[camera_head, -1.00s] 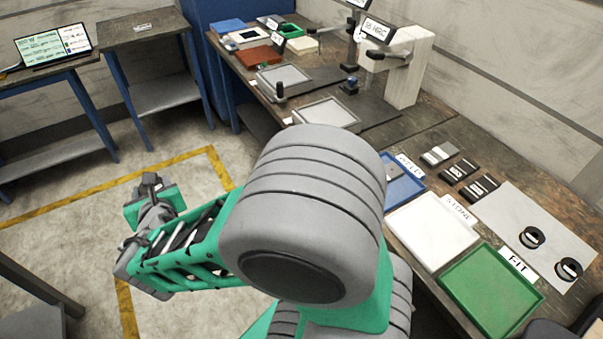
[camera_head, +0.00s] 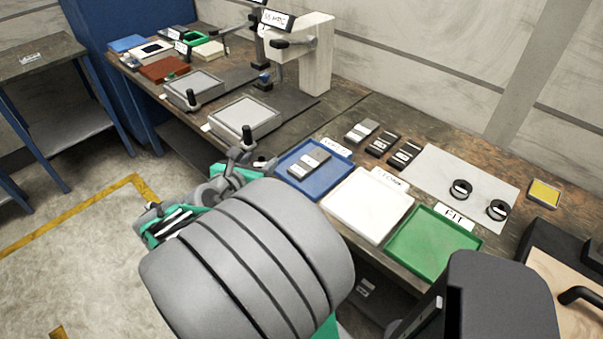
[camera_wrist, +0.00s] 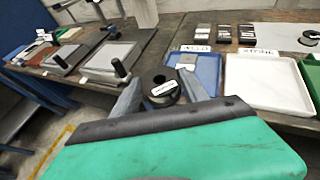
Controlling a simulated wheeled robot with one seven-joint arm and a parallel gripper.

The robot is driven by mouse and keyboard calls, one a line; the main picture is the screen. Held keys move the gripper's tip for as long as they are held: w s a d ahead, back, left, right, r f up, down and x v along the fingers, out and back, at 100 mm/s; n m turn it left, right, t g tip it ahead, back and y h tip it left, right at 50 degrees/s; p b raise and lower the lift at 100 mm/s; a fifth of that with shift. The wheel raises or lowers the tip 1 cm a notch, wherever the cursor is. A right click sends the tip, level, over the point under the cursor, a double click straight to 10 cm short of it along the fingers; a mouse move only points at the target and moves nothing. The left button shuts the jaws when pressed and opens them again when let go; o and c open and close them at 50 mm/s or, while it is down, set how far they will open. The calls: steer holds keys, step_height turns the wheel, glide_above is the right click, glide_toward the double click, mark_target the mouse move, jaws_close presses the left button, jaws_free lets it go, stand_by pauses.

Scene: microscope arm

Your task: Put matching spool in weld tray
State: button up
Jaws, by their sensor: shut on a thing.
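My gripper (camera_wrist: 161,93) is shut on a dark spool (camera_wrist: 158,80) with a white label, whose writing is too small to read. The spool is at the fingertips, in front of the bench edge and left of the blue weld tray in the wrist view. In the head view my gripper (camera_head: 240,165) is left of the weld tray (camera_head: 289,172), partly hidden by my arm.
A white tray (camera_head: 368,205) and a green tray (camera_head: 432,243) stand right of the weld tray. Two dark spools (camera_head: 461,190) rest on a grey sheet (camera_head: 440,168). Several labelled blocks (camera_head: 382,145) lie behind the trays. A black-knobbed post (camera_head: 247,135) stands near my gripper.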

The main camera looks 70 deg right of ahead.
steer(key=s+d+m+g+b, duration=0.15)
steer(key=s+m+g, duration=0.3)
steer(key=s, duration=0.85)
steer(key=b, duration=0.2)
glide_above(320, 179)
steer(key=shift+y, duration=0.4)
steer(key=f, duration=1)
steer(key=shift+s+a, duration=0.1)
steer(key=shift+a, duration=0.1)
steer(key=shift+d+f, duration=0.2)
steer(key=shift+f, duration=0.15)
step_height(320, 179, down, 3)
steer(key=shift+f, duration=0.1)
steer(key=o, duration=1.1)
steer(key=shift+c, duration=0.2)
steer(key=shift+o, duration=0.8)
steer(key=shift+f, duration=0.1)
